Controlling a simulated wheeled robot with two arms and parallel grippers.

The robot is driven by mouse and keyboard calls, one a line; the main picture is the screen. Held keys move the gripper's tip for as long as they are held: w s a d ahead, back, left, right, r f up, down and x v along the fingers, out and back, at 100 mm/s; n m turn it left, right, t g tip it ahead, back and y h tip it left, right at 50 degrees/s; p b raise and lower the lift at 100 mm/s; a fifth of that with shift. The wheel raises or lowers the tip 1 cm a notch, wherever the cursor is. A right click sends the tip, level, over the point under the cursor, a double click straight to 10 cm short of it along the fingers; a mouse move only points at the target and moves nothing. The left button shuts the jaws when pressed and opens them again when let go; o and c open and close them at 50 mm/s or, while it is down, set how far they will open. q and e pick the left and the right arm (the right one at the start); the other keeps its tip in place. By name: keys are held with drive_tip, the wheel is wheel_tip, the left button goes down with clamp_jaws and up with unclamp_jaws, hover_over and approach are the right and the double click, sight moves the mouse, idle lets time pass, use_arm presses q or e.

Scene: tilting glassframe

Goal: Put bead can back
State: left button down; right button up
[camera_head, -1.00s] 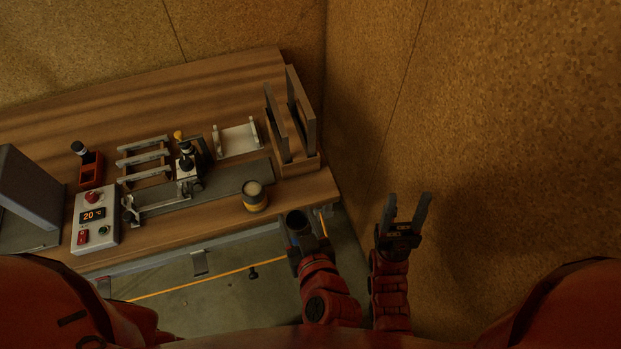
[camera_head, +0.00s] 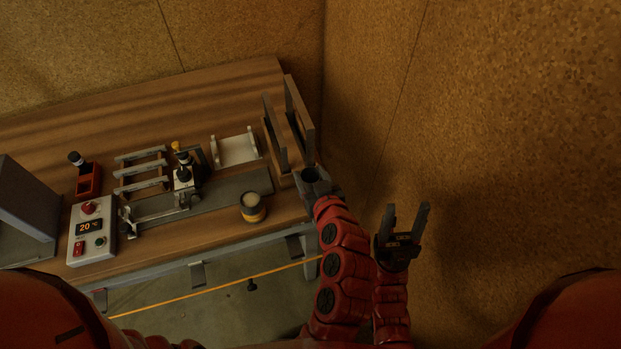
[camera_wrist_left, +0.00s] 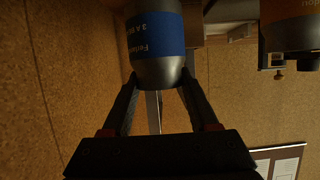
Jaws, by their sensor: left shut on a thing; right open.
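A dark grey can with an open top (camera_head: 311,176), which I take to be the bead can, is in my left gripper (camera_head: 313,188) at the bench's right end, in front of the upright panel rack. In the left wrist view the can (camera_wrist_left: 157,45) has a blue label with white lettering, and my fingers close on it from both sides. Whether it touches the bench is unclear. My right gripper (camera_head: 404,225) is open and empty, right of the bench near the wall. Another can, yellow-banded with a pale top (camera_head: 252,208), stands on the bench's front.
The wooden bench (camera_head: 210,95) carries an upright panel rack (camera_head: 290,125), a white cradle (camera_head: 236,149), a grey rail with a fixture (camera_head: 183,177), a red holder (camera_head: 89,180) and a control box (camera_head: 92,232). A cork wall stands close on the right.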

use_arm(q)
wheel_tip(320, 180, down, 2)
drive_tip(key=shift+s+a+f, duration=0.1)
drive_tip(key=shift+f, duration=0.35)
drive_tip(key=shift+c, duration=0.8)
unclamp_jaws()
drive_tip(key=shift+r, duration=0.1)
drive_tip(key=shift+r, duration=0.2)
drive_tip(key=b+v, duration=0.2)
drive_tip(key=v, duration=1)
